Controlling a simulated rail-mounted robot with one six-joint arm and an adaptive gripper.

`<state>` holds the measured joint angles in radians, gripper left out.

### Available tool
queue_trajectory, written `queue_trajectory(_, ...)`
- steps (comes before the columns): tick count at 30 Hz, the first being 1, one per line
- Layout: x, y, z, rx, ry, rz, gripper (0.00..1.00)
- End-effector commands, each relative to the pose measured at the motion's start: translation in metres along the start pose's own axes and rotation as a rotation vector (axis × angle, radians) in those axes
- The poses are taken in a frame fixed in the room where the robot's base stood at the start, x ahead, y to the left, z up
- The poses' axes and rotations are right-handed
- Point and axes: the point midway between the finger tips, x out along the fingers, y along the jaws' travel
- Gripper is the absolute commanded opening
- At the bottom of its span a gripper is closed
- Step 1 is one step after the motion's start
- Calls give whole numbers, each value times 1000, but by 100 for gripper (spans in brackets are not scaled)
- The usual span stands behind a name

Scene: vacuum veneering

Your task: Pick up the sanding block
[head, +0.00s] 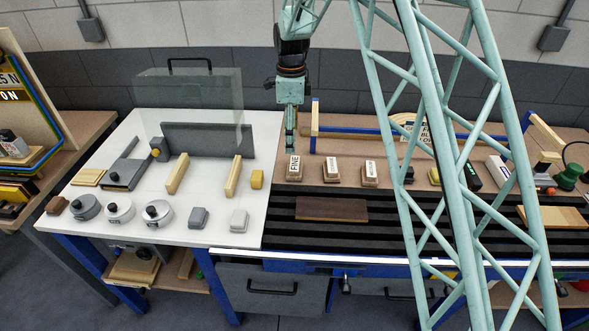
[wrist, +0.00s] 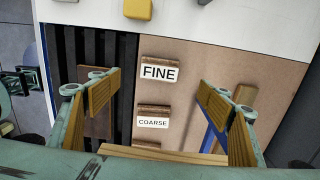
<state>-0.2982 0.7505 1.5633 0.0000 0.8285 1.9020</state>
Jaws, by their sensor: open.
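Several small sanding blocks with brown bases and white labels stand in a row on the brown board right of the white tabletop. The block labelled FINE (head: 294,168) is leftmost. Beside it are a second block (head: 332,171) and a third block (head: 369,174). In the wrist view the FINE block (wrist: 160,72) and the COARSE block (wrist: 153,117) read clearly. My gripper (head: 291,147) points down above and just behind the FINE block. In the wrist view its wood-faced fingers are spread wide, with nothing held between them.
A dark wood strip (head: 332,209) lies on the black slats (head: 440,221) in front of the blocks. A clear upright panel (head: 190,97) and several weights stand on the white tabletop (head: 262,130). A blue clamp bar (head: 350,133) lies behind the blocks.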

Motion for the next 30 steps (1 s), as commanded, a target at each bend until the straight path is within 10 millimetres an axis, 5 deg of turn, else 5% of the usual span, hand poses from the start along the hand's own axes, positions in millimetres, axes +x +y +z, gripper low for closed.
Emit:
queue_trajectory(14,6,0,0,0,0,0,72)
queue_trajectory(30,68,0,0,0,1,2,72)
